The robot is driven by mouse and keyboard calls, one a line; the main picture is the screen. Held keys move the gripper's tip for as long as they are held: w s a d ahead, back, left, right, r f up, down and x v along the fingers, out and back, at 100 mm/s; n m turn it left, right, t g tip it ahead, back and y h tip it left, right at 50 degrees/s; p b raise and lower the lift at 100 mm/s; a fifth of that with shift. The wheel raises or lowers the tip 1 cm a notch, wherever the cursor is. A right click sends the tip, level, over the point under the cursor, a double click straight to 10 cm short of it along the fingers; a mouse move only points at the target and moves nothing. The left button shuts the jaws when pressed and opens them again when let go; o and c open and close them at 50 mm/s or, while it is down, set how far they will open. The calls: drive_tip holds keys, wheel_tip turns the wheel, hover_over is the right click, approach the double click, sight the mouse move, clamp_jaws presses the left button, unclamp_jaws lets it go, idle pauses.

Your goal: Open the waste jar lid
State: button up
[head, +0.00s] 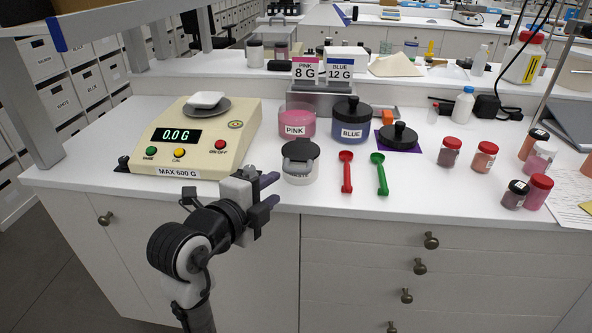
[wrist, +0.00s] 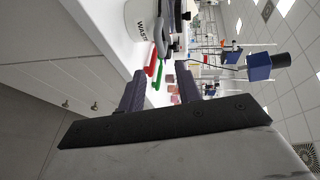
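The waste jar (head: 300,175) is a small white jar near the counter's front edge, right of the scale. Its dark lid (head: 301,150) with a grey raised handle sits on top and looks closed. In the wrist view the jar (wrist: 136,18) shows sideways at the top, part of its "WAS" label readable, with its dark lid (wrist: 180,18) on its right. My gripper (head: 270,191) is in front of the counter edge, left of and nearer than the jar, not touching it. Its two fingers are apart with nothing between them, as the wrist view also shows (wrist: 160,91).
The scale (head: 205,135) stands left of the jar. Red (head: 346,172) and green (head: 381,174) spoons lie to its right.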

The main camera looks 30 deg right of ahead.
sight(296, 173)
drive_tip(key=p+x, duration=0.2)
drive_tip(key=x, duration=0.9)
clamp_jaws()
